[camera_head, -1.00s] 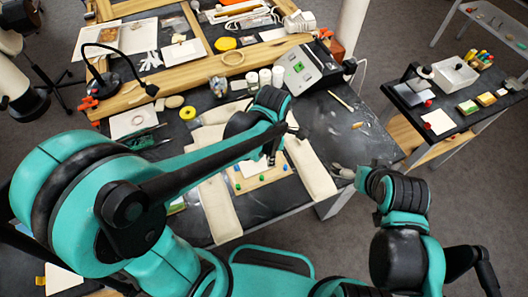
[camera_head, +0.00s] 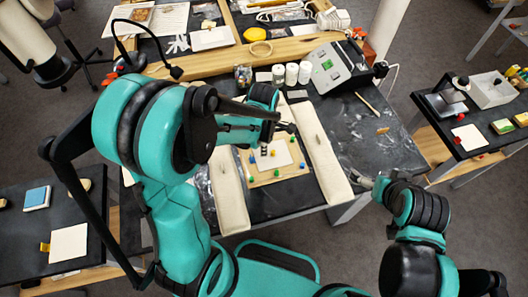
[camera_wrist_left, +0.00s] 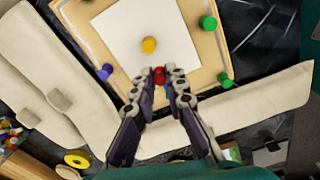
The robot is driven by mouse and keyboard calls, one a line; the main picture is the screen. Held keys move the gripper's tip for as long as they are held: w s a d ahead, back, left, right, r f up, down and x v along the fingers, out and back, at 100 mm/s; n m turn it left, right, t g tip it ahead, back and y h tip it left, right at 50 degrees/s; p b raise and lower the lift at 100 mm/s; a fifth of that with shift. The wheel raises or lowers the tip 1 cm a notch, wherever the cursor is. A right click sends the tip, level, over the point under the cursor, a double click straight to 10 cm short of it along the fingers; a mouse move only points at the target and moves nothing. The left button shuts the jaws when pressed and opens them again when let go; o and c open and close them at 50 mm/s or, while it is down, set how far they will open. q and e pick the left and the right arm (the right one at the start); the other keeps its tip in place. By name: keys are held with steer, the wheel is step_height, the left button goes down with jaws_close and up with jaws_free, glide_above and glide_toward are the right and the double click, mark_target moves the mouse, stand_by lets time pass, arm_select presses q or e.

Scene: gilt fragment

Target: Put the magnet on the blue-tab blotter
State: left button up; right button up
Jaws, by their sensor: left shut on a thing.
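A red magnet (camera_wrist_left: 159,76) is between the fingertips of my left gripper (camera_wrist_left: 160,84), which is shut on it. In the wrist view they are over the near edge of the white sheet on a wooden board (camera_head: 292,174). In the head view my left gripper (camera_head: 266,148) is partly hidden by its arm. A yellow magnet (camera_wrist_left: 149,45) lies on the sheet, with green (camera_wrist_left: 208,22) and blue (camera_wrist_left: 105,72) ones around it. I cannot make out a blue-tab blotter; a white blotter (camera_head: 70,243) with a yellow tab lies at lower left. My right gripper (camera_head: 362,181) is small at the bench's right edge.
Pale padded strips (camera_head: 325,155) flank the board. A grey device (camera_head: 335,68) and several white jars (camera_head: 291,74) stand behind it. A blue-topped block (camera_head: 37,197) is on the left table. The right table holds a white blotter (camera_head: 469,138). The bench's right part is clearer.

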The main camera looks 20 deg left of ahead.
arm_select(q)
step_height(320, 180, down, 2)
steer(key=shift+f, duration=0.2)
steer(key=shift+b, duration=0.3)
steer(key=shift+f, duration=0.2)
steer(key=o, duration=0.7)
steer(key=shift+r, duration=0.1)
